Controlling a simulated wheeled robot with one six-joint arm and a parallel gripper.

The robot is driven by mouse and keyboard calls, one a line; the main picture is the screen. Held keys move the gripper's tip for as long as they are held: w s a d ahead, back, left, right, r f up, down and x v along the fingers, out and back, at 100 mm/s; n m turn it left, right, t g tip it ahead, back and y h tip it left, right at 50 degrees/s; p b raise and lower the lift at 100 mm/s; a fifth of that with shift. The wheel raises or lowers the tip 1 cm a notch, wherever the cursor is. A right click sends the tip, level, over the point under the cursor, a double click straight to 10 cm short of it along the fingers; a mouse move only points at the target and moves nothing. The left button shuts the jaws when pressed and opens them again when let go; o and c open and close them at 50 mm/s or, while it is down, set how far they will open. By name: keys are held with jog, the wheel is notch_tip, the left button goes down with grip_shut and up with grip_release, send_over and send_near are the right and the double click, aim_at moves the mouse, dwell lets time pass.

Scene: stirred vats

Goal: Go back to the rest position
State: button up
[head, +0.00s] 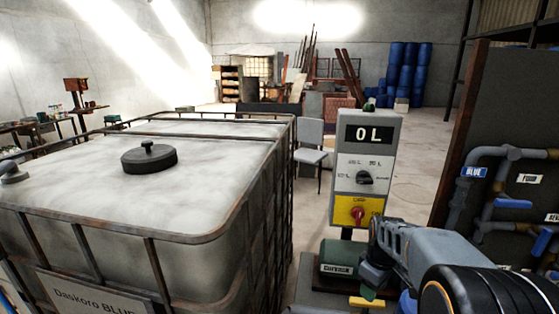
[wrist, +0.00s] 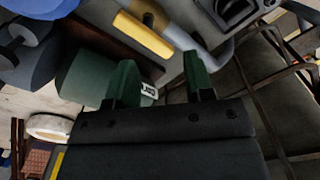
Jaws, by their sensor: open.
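My gripper (wrist: 160,82) is open in the wrist view, with its two green fingers apart and nothing held between them. In the head view my gripper (head: 370,284) is at the lower right, angled down in front of the control post, its fingers small and partly hidden. The grey control box (head: 366,150) reads "0 L" and has a black dial and a red knob (head: 357,212) on a yellow plate. A green labelled pump or motor housing (head: 337,257) is below the box, just left of my gripper. I cannot tell whether my gripper touches it.
A large white caged tank (head: 90,195) with a black lid (head: 149,157) fills the left. Pipes with blue valves (head: 515,203) are on a dark panel at the right. A grey chair (head: 311,142) and blue barrels (head: 408,72) are behind. Open floor lies beyond the post.

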jog(key=s+a+r+m+t+p, duration=0.1)
jog(key=s+a+r+m, duration=0.2)
jog(key=s, duration=0.4)
jog(key=s+a+r+m+t+p, duration=0.2)
jog(key=s+a+r+m, duration=0.2)
jog(key=s+a+r, duration=0.1)
jog(key=shift+s+a+m+t, duration=0.3)
jog(key=shift+s+a, duration=0.2)
jog(key=shift+s, duration=0.6)
